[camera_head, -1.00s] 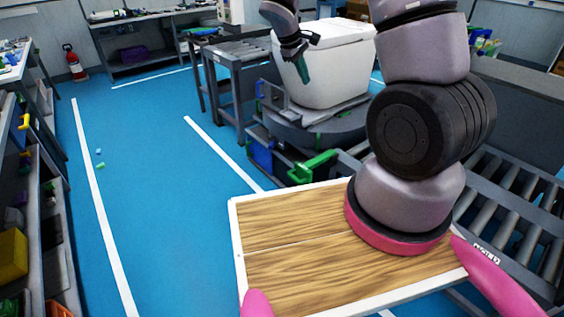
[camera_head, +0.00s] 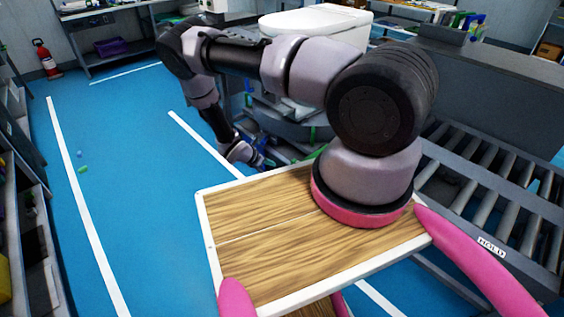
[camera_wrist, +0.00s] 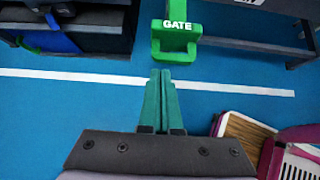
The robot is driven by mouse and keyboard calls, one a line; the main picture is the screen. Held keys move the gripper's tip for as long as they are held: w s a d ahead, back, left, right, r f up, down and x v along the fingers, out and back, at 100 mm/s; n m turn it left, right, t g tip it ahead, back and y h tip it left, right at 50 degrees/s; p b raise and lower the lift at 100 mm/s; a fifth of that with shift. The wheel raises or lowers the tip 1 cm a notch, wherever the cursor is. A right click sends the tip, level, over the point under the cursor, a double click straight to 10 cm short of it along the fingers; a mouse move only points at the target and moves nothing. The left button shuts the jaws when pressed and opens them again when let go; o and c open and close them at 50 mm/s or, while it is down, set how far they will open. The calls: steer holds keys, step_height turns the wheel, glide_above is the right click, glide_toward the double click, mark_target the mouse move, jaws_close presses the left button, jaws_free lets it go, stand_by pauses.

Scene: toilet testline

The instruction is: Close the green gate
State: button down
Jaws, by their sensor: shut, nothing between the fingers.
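The green gate (camera_wrist: 177,38), a blocky bracket lettered "GATE", is at the top centre of the wrist view. My gripper (camera_wrist: 161,72) has teal fingers held together with nothing between them. Its tips point at the gate's lower edge and lie just short of it in the picture; whether they touch cannot be told. In the head view my arm reaches out left and down to the gripper (camera_head: 262,164) beside the conveyor's end. Only a sliver of green (camera_head: 321,151) shows there behind my arm, and the rest of the gate seems hidden.
A white toilet (camera_head: 318,24) sits on the line behind my arm. A roller conveyor (camera_head: 488,200) runs along the right. A blue part (camera_wrist: 62,38) hangs from the dark frame at the wrist view's upper left.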

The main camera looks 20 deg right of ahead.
steer(key=x, duration=0.4)
steer(key=r+x, duration=0.1)
steer(key=x, duration=0.3)
steer(key=d+x, duration=0.1)
steer(key=x, duration=0.3)
steer(key=shift+w+d+r, duration=0.1)
steer(key=shift+w+r, duration=0.05)
steer(key=shift+w, duration=0.1)
steer(key=shift+w+d, duration=0.2)
steer(key=shift+d, duration=0.4)
